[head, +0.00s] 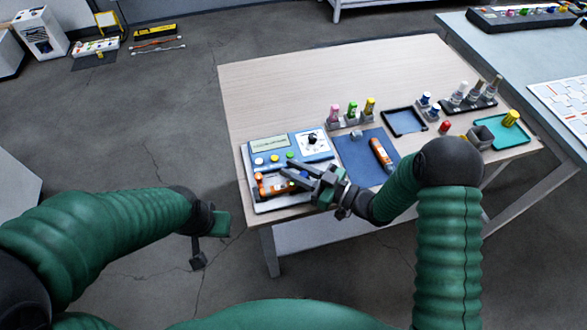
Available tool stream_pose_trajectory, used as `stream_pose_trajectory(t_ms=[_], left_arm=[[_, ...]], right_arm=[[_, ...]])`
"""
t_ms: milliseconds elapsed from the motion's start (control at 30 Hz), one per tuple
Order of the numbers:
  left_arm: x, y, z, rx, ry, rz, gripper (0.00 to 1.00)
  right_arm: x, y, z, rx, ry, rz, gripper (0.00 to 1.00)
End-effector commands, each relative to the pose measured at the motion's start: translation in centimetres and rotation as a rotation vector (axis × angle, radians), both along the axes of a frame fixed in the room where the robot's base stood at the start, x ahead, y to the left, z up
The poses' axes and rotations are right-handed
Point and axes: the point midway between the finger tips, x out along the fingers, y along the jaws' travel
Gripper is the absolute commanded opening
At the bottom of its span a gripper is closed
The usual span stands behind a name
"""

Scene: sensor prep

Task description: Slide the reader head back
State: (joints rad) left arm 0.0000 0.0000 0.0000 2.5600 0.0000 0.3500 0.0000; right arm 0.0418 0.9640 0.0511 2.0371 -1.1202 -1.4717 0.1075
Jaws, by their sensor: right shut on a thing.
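The reader (270,147) is a light box with a display, coloured buttons and a dial on a blue panel, at the table's left front corner. An orange piece (262,184) lies in its front part. My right gripper (292,176) is over the front of the reader, shut on what looks like the reader head, which its fingers mostly hide. My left gripper (208,243) hangs off the table's left side, open and empty, away from the reader.
A blue mat (352,158) with an orange-and-white cylinder (381,154) lies right of the reader. Behind are a rack of coloured-cap vials (353,119) and a dark tray (387,121). A teal tray (511,138) stands at right. The table's back left (270,85) is clear.

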Motion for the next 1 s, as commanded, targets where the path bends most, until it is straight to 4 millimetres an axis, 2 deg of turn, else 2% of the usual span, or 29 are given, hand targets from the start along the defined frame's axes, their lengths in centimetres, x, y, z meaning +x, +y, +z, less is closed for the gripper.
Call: stream_pose_trajectory(t_ms=[267,500,600,933,967,1000], left_arm=[[0.0,0.0,0.0,0.000,0.000,0.000,0.00],[0.0,0.0,0.2,0.000,0.000,0.000,0.00],[0.0,0.0,0.2,0.000,0.000,0.000,0.00],[0.0,0.0,0.2,0.000,0.000,0.000,0.00],[0.0,0.0,0.2,0.000,0.000,0.000,0.00],[0.0,0.0,0.2,0.000,0.000,0.000,0.00]], right_arm=[[0.2,-0.6,0.0,0.000,-0.001,-0.001,0.00],[1.8,-5.1,0.0,-0.001,-0.003,-0.004,0.00],[2.1,-6.3,0.0,0.000,-0.001,-0.002,0.00],[2.3,-6.8,0.0,-0.002,-0.001,-0.005,0.00],[2.3,-6.8,0.0,-0.001,-0.003,-0.006,0.25],[2.3,-6.8,0.0,-0.001,-0.003,-0.005,0.30]])
